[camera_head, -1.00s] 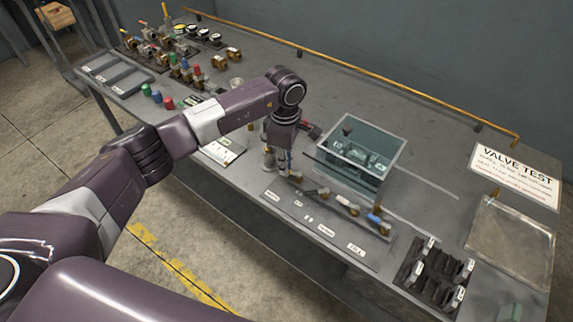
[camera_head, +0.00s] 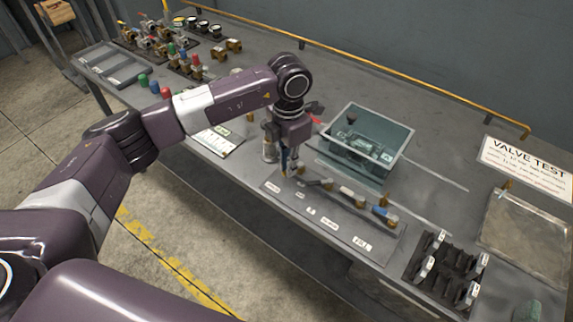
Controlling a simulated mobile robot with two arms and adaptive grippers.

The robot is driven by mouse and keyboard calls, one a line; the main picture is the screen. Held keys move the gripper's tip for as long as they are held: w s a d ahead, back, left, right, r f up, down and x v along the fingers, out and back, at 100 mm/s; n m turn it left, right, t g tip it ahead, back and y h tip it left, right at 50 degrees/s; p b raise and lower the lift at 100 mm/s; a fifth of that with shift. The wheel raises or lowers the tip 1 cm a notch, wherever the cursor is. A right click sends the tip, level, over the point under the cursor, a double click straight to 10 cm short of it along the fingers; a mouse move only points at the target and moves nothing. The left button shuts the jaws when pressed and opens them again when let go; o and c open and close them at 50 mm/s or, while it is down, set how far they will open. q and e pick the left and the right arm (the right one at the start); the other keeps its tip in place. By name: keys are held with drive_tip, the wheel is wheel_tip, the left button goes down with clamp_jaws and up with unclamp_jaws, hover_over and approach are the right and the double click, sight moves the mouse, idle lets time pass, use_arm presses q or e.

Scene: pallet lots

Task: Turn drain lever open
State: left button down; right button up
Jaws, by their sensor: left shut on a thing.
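My left gripper (camera_head: 290,168) points down at the left end of a row of small valves on the bench's front panel (camera_head: 330,222). It is shut on a small lever there, mostly hidden by the fingers. To its right along the row are a dark lever (camera_head: 318,183), a white-handled lever (camera_head: 346,191) and a blue-handled lever (camera_head: 382,213). Small white labels lie in front of them; the lettering is too small to read surely. A clear open-topped tank (camera_head: 365,145) stands just behind the row. My right gripper is not in view.
A yellow pipe (camera_head: 400,73) runs along the back edge. A VALVE TEST sign (camera_head: 525,165), a flat tray (camera_head: 525,235) and a black rack (camera_head: 445,270) are at the right. Several valves (camera_head: 190,62) and coloured caps (camera_head: 155,87) stand at the left.

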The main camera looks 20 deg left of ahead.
use_arm(q)
drive_tip(key=shift+s+d+n+b, duration=0.15)
drive_tip(key=shift+d+n+b, duration=0.2)
drive_tip(key=shift+n, duration=0.55)
drive_tip(key=shift+s+d+n+b, duration=0.1)
drive_tip(key=shift+d+n+b, duration=0.2)
drive_tip(key=shift+n, duration=0.6)
drive_tip(key=shift+r, duration=0.1)
drive_tip(key=c, duration=2)
unclamp_jaws()
wheel_tip(320, 180, up, 12)
